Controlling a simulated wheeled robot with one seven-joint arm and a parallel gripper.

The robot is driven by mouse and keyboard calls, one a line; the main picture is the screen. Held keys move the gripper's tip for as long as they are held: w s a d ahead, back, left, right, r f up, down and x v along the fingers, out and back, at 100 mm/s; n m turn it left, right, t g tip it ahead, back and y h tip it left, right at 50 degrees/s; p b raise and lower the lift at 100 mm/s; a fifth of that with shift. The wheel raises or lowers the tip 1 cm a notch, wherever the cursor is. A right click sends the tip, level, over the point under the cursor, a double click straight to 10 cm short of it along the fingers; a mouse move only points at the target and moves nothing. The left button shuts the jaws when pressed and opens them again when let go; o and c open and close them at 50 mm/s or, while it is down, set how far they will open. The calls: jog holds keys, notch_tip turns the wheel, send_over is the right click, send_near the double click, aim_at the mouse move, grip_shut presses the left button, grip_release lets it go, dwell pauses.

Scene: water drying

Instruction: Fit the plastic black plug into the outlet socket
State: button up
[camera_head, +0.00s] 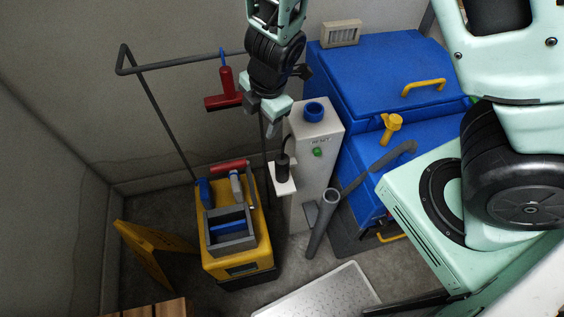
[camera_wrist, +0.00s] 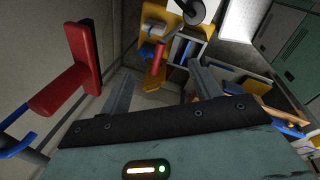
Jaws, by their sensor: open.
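The black plug (camera_head: 282,167) stands upright on a small white ledge (camera_head: 285,187) on the side of a grey post, with a dark cord rising from its top. A blue round ring (camera_head: 313,110) on the post's sloped top looks like the outlet socket, though its opening is hard to make out. My gripper (camera_head: 262,120) is open and empty, above and a little left of the plug, apart from it. In the wrist view its two fingers (camera_wrist: 160,78) are spread with nothing between them. A dark round thing (camera_wrist: 191,12) at the top there may be the plug.
The grey post (camera_head: 319,150) bears a green button marked RESET. A blue machine (camera_head: 380,70) and a grey hose (camera_head: 322,224) stand right of it. A yellow cart (camera_head: 240,255) with tools is below left. A red squeegee (camera_head: 224,90) hangs left of my gripper.

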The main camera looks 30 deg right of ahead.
aim_at(281, 158)
jog(key=d+f+n+b, duration=0.1)
jog(key=f, duration=0.3)
jog(key=s+d+f+n+g+b, duration=0.1)
jog(key=f, duration=0.4)
jog(key=s+d+f+n+g+h+b, duration=0.1)
jog(key=d+f+b, duration=0.1)
jog(key=f, duration=0.3)
jog(key=shift+s+n, duration=0.15)
jog(key=shift+n, duration=0.15)
notch_tip(281, 158, down, 5)
jog(key=b, duration=0.3)
jog(key=shift+s+d+f, duration=0.1)
jog(key=shift+s+f, duration=0.05)
jog(key=c, duration=1.1)
